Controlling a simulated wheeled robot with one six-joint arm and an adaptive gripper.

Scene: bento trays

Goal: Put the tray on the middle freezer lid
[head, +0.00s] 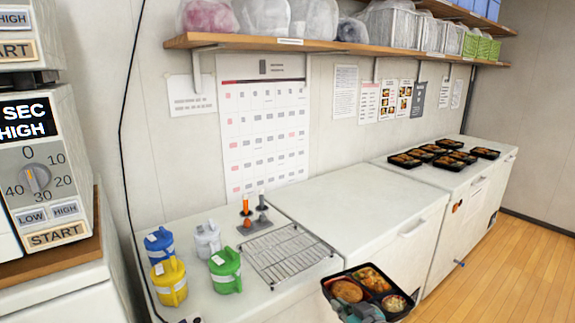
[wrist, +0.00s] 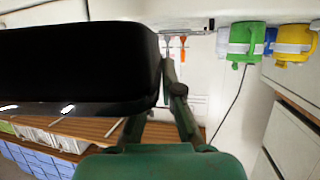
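The black bento tray (head: 329,283) holds fried food, rice and other portions in compartments. My gripper (head: 362,311) is shut on its near edge and holds it about level, in front of the freezers at the bottom of the head view. In the wrist view the tray (wrist: 80,70) is a large dark shape on the left, with my gripper (wrist: 172,88) at its edge; the fingertips are partly hidden by it. The middle freezer lid (head: 355,205) is white, flat and bare, beyond the tray. The tray appears apart from it.
A wire rack (head: 288,254), a blue jug (head: 160,246), a yellow jug (head: 169,281), a green jug (head: 225,270) and a white jug (head: 207,239) stand on the left lid. Several filled trays (head: 448,161) lie on the far lid. A loaded shelf (head: 330,46) hangs above.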

